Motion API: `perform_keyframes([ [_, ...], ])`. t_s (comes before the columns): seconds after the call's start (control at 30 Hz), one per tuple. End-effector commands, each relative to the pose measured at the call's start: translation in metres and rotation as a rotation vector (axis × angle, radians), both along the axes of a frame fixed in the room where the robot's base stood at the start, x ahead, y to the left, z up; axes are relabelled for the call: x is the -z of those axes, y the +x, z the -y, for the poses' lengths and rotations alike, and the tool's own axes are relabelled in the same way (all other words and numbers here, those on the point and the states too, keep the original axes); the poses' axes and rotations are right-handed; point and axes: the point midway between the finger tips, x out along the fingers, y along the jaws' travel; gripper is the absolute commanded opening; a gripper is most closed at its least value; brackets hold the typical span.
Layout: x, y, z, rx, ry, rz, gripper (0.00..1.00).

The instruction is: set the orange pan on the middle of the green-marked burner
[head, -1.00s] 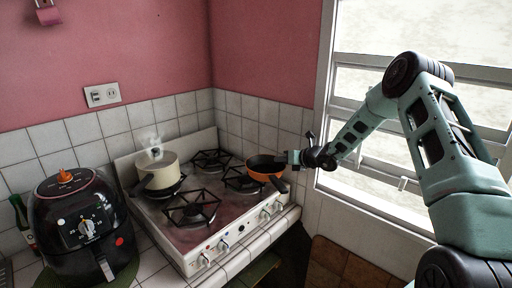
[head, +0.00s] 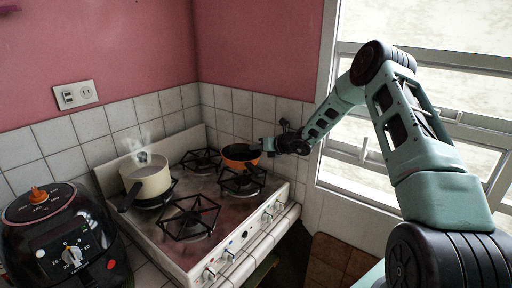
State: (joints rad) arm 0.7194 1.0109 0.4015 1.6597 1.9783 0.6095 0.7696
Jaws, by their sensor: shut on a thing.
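The orange pan (head: 238,154) has a dark inside and hangs over the right part of the white stove (head: 190,258). It shows just behind the front right burner (head: 242,182), close above its grate. My gripper (head: 268,145) reaches in from the right and is shut on the pan at its right side. The fingers are small and dark, so the exact grip is hard to see. I cannot make out clearly which burner bears the green mark. Whether the pan touches a grate is also unclear.
A steaming cream pot (head: 148,178) stands on the back left burner. The front left burner (head: 188,220) and back right burner (head: 200,160) are bare. A black air fryer (head: 62,240) stands left of the stove. Tiled walls and a window close in behind and right.

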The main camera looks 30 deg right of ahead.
Motion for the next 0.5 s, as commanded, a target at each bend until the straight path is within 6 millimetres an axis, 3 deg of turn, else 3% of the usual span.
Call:
perform_keyframes([
  [0.5, 0.044, 0.001, 0.0, 0.0, 0.001, 0.003, 0.0],
])
